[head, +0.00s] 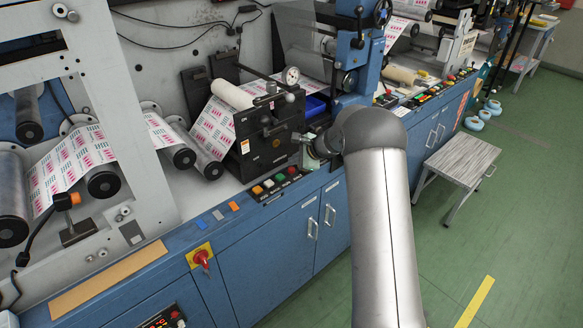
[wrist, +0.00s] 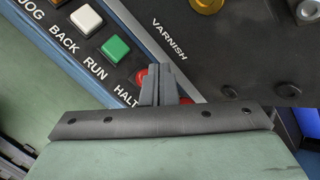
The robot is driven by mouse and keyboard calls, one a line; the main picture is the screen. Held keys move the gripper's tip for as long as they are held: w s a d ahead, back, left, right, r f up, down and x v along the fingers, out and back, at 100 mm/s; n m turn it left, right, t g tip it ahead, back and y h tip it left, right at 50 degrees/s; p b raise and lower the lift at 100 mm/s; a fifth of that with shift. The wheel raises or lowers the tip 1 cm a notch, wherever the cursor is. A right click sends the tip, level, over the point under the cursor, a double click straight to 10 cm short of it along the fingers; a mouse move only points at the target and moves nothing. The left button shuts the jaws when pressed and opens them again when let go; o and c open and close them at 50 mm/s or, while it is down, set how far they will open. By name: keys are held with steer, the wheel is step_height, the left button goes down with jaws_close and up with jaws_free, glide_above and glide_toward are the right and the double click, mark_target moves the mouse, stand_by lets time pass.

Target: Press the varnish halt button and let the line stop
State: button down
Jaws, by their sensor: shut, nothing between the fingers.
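In the wrist view a dark panel marked VARNISH carries a row of buttons labelled JOG, BACK, RUN and HALT. The red halt button (wrist: 141,76) is mostly hidden behind my gripper (wrist: 158,68). My gripper's grey fingers are closed together and empty, with their tips over the red button. I cannot tell whether they touch it or whether it is pressed in. The green run button (wrist: 116,47) and a white button (wrist: 86,18) are clear of the fingers. In the head view my gripper (head: 303,138) is small, beside the black block with the dial gauge.
In the head view a button panel (head: 275,184) lies on the front ledge, below the black gauge block (head: 263,138). A blue upright (head: 357,65) stands close behind my arm. A red rotary switch (head: 201,257) is at front left. A grey stool (head: 457,160) stands right on open floor.

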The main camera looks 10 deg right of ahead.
steer(key=shift+r, duration=0.15)
step_height(320, 180, up, 5)
steer(key=p, duration=0.3)
stand_by(0.4)
stand_by(0.5)
